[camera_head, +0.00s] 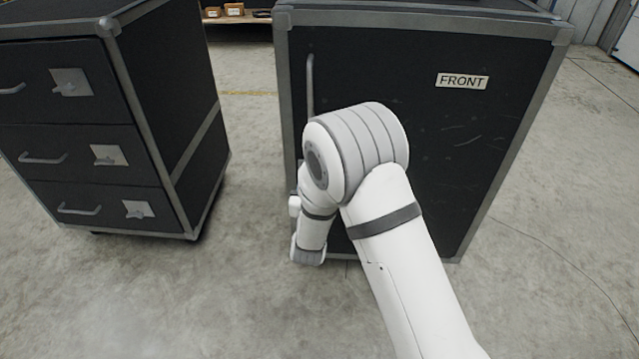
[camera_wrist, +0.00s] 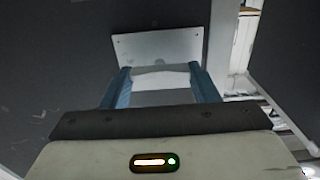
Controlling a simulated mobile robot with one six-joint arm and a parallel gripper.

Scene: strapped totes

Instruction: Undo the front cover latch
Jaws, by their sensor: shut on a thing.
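The front cover (camera_head: 450,140) is a large dark panel with grey metal edges and a FRONT label (camera_head: 462,81). It looks closed in the head view. A grey vertical bar handle (camera_head: 310,85) is at its upper left. In the wrist view a pale metal latch plate (camera_wrist: 157,45) is fixed to a dark panel. My gripper (camera_wrist: 160,77) is at this plate, its two blue fingers on either side of the pale latch (camera_wrist: 160,70) and shut on it. In the head view my arm hides the latch and most of my gripper.
A dark drawer cabinet (camera_head: 150,150) with handles and latches stands to the left, with a floor gap between it and the front case. Shelves with boxes (camera_head: 233,9) are far behind. Bare concrete floor lies in front and at right.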

